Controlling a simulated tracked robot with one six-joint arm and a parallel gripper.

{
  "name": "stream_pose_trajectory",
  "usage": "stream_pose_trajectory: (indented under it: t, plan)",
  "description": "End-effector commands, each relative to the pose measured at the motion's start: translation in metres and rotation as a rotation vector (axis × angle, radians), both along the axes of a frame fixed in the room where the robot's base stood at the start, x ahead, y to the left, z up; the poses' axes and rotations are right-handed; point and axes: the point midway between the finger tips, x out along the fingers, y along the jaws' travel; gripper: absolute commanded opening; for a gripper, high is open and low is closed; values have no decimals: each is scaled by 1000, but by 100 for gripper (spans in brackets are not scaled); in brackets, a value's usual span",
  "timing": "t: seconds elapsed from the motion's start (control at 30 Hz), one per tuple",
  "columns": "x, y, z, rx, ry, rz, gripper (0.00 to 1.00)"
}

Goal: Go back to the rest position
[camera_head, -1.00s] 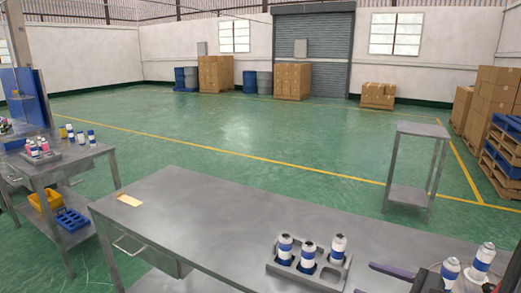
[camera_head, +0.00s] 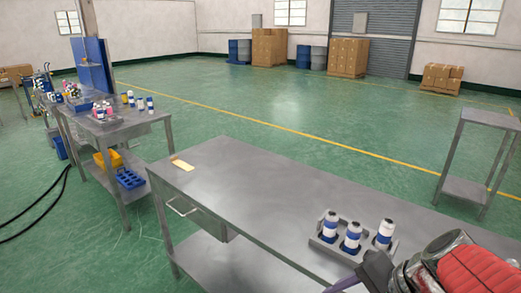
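My gripper (camera_head: 362,276) is at the bottom right edge of the picture, in front of the near table (camera_head: 250,200). Only part of its dark purple finger shows. The rest is cut off by the frame, so its opening and anything inside it are hidden. My gripper is nearer to me than the tray. My arm, with a red ribbed part, fills the lower right corner.
A side table (camera_head: 120,128) at left carries several cans, with a yellow bin (camera_head: 108,160) and blue crate (camera_head: 130,179) below. A small metal stand (camera_head: 480,150) is at right. Open green floor lies beyond.

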Motion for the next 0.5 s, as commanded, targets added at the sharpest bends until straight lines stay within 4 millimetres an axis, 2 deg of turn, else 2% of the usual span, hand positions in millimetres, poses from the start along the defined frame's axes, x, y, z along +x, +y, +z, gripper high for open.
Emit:
stream_pose_trajectory:
  t: [0.2,0.5]
  plan:
    - [-18,12,8,-207,-64,208,54]
    - [-33,17,26,-488,-186,469,54]
